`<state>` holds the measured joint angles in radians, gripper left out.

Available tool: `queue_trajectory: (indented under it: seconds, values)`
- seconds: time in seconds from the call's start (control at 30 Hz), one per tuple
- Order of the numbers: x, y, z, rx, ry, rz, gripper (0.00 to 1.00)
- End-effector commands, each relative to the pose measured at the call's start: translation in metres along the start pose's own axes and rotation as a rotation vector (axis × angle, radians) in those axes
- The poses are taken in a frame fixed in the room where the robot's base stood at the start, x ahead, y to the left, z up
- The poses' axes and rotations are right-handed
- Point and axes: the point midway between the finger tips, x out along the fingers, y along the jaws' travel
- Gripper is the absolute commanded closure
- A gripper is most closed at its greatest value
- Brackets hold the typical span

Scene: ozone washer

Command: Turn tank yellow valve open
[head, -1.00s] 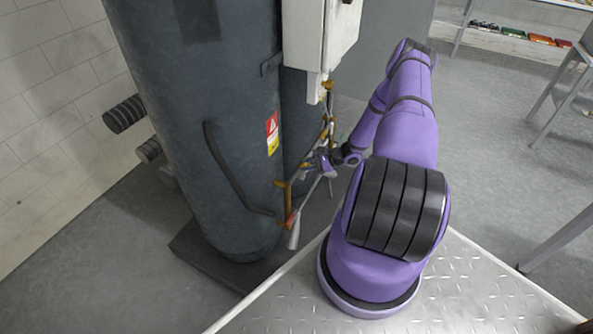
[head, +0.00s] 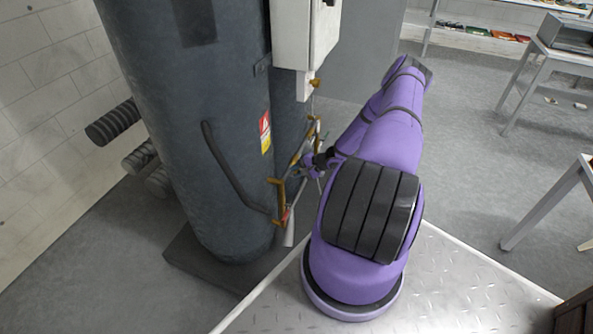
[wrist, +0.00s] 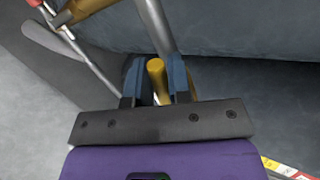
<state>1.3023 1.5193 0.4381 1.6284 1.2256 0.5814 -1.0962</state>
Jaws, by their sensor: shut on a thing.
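The tall dark grey tank (head: 190,130) stands left of centre in the head view, with brass and grey piping (head: 279,195) along its right side. My gripper (head: 309,162) is at this piping, small and partly hidden among the pipes. In the wrist view my gripper (wrist: 158,82) has its two blue-padded fingers on either side of a yellow valve handle (wrist: 157,75), shut on it. A grey pipe runs just beyond the handle. The valve's body is mostly hidden, and its angle is hard to tell.
A light grey control box (head: 303,35) hangs above the piping. A curved dark pipe (head: 225,170) runs down the tank's front. A white wall is at left. Metal tables (head: 565,60) stand at right, with open grey floor (head: 465,130) between.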

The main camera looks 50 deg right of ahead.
Motion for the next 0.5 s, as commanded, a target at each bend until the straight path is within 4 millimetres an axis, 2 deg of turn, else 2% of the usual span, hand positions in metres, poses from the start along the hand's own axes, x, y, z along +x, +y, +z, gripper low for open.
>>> queue_trajectory:
  seconds: [0.4, 0.43, 0.5]
  values:
    - [0.0002, 0.0010, -0.0003, -0.006, 0.004, 0.001, 1.00]
    - [0.0003, 0.0010, -0.0002, -0.006, 0.004, 0.001, 0.79]
    - [0.0003, 0.0009, -0.0002, -0.006, 0.004, 0.001, 0.63]
